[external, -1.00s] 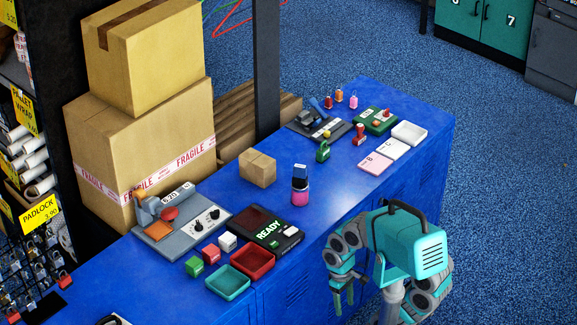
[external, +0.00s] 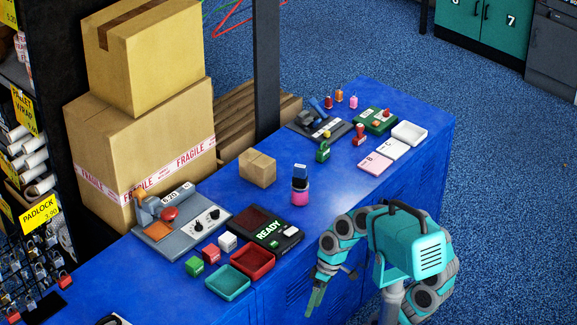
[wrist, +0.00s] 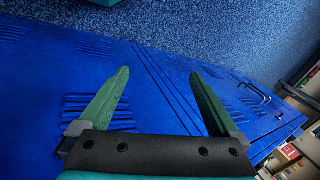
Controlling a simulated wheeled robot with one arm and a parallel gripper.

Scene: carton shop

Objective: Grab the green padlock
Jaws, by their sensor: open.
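The green padlock (external: 323,152) stands on the blue counter (external: 345,215), right of the middle, in front of a dark stamping device and left of a red-handled stamp. My gripper (external: 315,299) hangs low in front of the counter's near side, well apart from the padlock. In the wrist view my gripper (wrist: 157,90) shows two green fingers spread wide with nothing between them. The wrist view faces the blue locker front and the carpet; the padlock is not in it.
A small carton (external: 257,168) stands farther left. The counter's near right top is clear.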

